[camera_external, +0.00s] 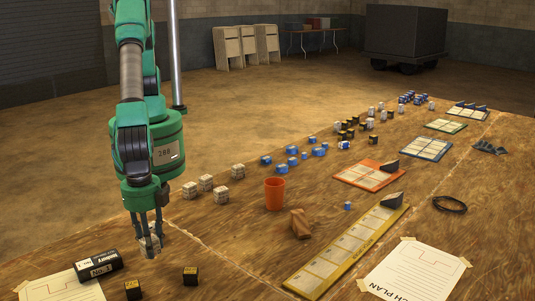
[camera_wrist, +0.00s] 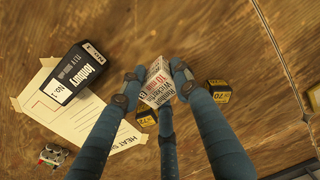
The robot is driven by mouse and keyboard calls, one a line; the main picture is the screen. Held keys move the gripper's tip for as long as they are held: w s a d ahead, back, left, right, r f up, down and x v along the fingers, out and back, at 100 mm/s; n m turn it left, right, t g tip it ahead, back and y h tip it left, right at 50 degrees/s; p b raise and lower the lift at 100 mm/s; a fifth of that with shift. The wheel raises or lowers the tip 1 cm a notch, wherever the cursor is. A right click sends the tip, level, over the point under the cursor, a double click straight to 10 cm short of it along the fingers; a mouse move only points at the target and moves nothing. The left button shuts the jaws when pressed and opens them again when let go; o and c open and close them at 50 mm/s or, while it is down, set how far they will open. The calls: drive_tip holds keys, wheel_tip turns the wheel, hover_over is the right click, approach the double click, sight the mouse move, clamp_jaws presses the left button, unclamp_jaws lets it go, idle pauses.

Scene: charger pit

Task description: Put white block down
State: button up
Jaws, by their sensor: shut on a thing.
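The white block (camera_wrist: 157,84) carries printed text and sits between the fingers of my gripper (camera_wrist: 152,88) in the wrist view. In the external view my gripper (camera_external: 149,240) points down near the table's front left edge, with the pale block (camera_external: 151,240) between its fingertips. The fingers are shut on it. I cannot tell whether the block touches the wooden table (camera_external: 225,262). Part of the block is hidden by the fingers.
A black labelled box (camera_external: 98,266) lies on a paper sheet to the left. Small black-and-yellow blocks (camera_external: 190,276) (camera_external: 133,289) stand close by. Several white blocks (camera_external: 205,182), an orange cup (camera_external: 274,194) and a brown pouch (camera_external: 300,223) lie farther back. Bare wood lies right of my gripper.

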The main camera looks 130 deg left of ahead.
sight(155, 268)
drive_tip(key=shift+f, duration=0.55)
drive_tip(key=shift+f, duration=0.1)
drive_tip(key=shift+f+b, duration=0.5)
drive_tip(key=shift+f, duration=1.25)
drive_tip(key=shift+f, duration=0.15)
drive_tip(key=o, duration=1.1)
wheel_tip(155, 268, up, 12)
drive_tip(key=p, duration=0.2)
drive_tip(key=shift+p, duration=0.4)
